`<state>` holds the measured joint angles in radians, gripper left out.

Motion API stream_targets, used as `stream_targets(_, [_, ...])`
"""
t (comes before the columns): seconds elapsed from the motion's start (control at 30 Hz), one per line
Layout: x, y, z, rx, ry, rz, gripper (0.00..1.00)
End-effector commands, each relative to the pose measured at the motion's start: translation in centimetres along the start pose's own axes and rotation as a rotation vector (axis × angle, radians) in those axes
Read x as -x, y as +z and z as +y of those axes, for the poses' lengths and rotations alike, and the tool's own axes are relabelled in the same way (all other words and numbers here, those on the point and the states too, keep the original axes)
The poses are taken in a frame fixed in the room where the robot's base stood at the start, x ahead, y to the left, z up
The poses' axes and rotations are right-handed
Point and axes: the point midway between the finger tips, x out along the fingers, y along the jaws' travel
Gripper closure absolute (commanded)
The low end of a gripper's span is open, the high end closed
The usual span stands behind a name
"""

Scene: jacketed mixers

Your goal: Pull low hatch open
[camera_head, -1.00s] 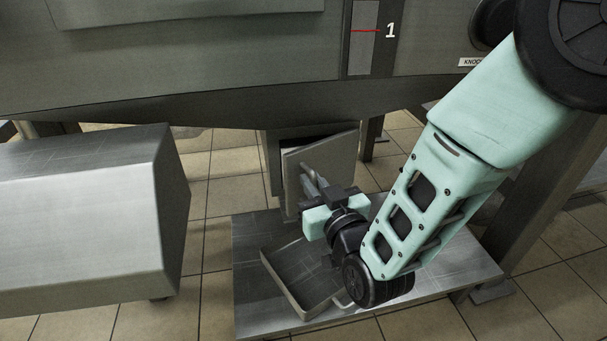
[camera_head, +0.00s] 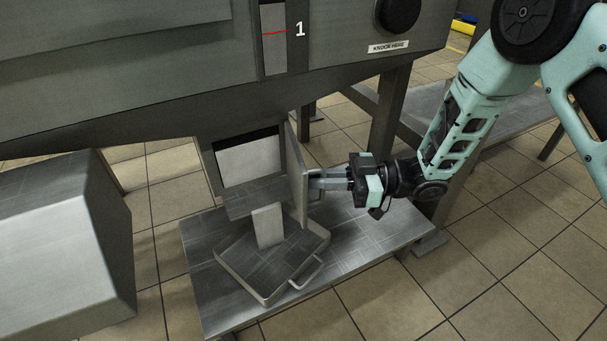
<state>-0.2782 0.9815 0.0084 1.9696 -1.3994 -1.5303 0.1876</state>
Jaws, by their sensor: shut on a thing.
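The low hatch (camera_head: 297,172) is a flat grey metal door under the mixer body. It stands swung out wide, seen nearly edge-on, on the right side of its opening (camera_head: 248,160). My gripper (camera_head: 318,180) is at the right face of the hatch, with its fingers pointing left. It is shut on the hatch's handle, which is mostly hidden between the fingers.
A shallow metal tray (camera_head: 225,262) with a handle lies on a low metal platform (camera_head: 350,268) below the opening. A pale flat piece (camera_head: 267,226) stands at the tray. A large grey box (camera_head: 60,235) is at left. Mixer legs (camera_head: 388,125) stand behind my gripper.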

Motion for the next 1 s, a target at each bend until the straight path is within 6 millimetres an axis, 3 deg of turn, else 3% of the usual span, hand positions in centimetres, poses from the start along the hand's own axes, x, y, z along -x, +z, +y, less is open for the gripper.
stream_targets(0.1, [1.4,-0.3,0.9,0.001,-0.074,-0.002,1.00])
stream_targets(0.4, [3.4,-0.1,2.5,0.001,-0.068,-0.001,1.00])
stream_targets(1.0, [4.0,0.0,3.3,0.002,-0.069,0.000,1.00])
